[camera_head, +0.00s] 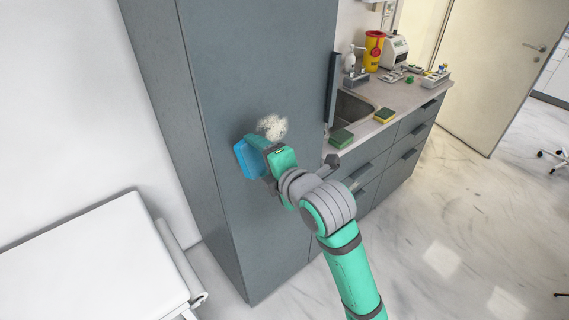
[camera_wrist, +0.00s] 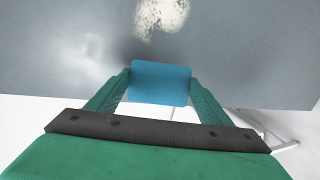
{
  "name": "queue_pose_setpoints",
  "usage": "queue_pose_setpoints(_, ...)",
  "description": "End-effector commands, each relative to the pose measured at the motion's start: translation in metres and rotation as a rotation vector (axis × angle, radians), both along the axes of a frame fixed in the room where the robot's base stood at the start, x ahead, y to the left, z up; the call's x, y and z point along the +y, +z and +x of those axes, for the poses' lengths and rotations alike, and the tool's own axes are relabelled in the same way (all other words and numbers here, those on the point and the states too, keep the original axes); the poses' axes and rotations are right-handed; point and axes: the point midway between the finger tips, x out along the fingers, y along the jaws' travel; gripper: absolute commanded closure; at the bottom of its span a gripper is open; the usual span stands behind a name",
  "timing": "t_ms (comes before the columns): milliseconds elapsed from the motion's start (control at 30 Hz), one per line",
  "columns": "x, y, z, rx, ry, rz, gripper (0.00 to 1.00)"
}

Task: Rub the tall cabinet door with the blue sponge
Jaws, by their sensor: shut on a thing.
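The tall grey cabinet (camera_head: 265,60) stands in the middle left of the head view, and its door (camera_wrist: 60,50) fills the upper part of the wrist view. A whitish speckled smudge (camera_head: 272,126) is on the door; it also shows at the top of the wrist view (camera_wrist: 162,14). My gripper (camera_wrist: 160,88) is shut on the blue sponge (camera_wrist: 160,80). In the head view the sponge (camera_head: 247,158) is at the door surface, just left of and below the smudge. Whether it touches the door I cannot tell.
A counter with a sink (camera_head: 352,110) stands right of the cabinet. Green-and-yellow sponges (camera_head: 342,138) (camera_head: 384,115), a soap dispenser (camera_head: 352,60) and a yellow-and-red container (camera_head: 373,50) are on it. A white couch (camera_head: 90,270) is at lower left.

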Motion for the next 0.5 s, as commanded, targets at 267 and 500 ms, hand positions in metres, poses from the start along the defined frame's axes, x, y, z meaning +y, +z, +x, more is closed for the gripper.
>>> queue_pose_setpoints(267,-0.034,-0.013,0.004,-0.145,-0.179,0.165,0.45)
queue_pose_setpoints(500,-0.055,-0.021,0.003,-0.22,-0.265,0.218,0.45)
